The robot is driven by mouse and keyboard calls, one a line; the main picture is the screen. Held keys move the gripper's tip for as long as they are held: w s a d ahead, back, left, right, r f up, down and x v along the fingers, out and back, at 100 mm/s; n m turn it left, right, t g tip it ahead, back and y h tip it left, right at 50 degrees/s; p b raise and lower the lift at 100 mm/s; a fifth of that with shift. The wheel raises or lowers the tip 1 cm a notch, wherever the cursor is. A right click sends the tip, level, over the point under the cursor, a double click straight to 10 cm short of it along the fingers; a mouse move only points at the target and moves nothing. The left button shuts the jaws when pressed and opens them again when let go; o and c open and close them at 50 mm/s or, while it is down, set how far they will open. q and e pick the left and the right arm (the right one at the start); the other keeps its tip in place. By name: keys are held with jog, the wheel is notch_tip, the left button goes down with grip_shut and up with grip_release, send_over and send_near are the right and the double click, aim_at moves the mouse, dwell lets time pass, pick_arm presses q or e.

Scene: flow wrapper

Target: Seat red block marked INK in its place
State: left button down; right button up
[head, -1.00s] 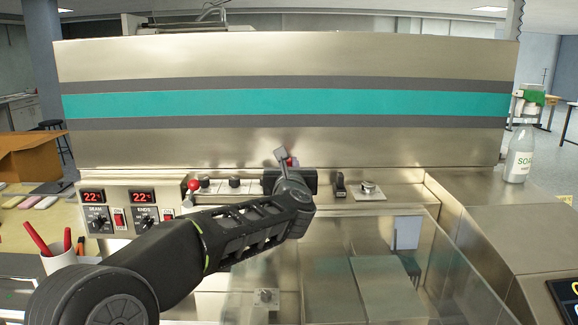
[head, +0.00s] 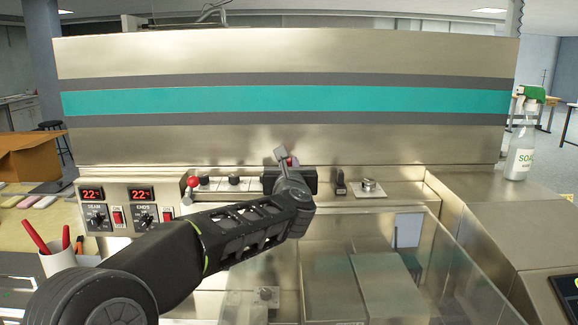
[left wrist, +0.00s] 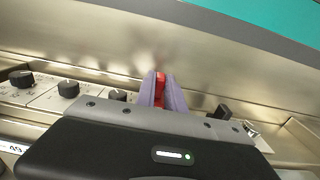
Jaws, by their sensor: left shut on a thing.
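My left gripper (head: 287,160) is over the ledge at the foot of the machine's steel panel, near the middle of the head view. In the left wrist view its two fingers (left wrist: 162,92) are closed around a red block (left wrist: 160,88), of which a narrow red strip shows between them. A small bit of red also shows at the fingers in the head view (head: 291,162). The INK marking cannot be read. The block's place and whether it touches anything beneath are hidden by my gripper and wrist. My right gripper is not in view.
Black knobs (head: 234,183) and a red-ball lever (head: 192,183) stand left of my gripper. A black clip-like part (head: 340,182) and a round metal knob (head: 369,185) stand right. A clear cover (head: 380,265) lies in front.

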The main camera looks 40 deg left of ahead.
pick_arm(q)
jog(key=shift+f+b, duration=0.2)
jog(key=shift+b, duration=0.1)
jog(key=c, duration=1.3)
grip_release()
jog(key=shift+c, duration=0.2)
jog(key=shift+s, duration=0.1)
jog(key=b+v, duration=0.1)
jog(key=v, duration=0.6)
jog(key=shift+s+d+b, duration=0.25)
jog(key=shift+b, duration=0.15)
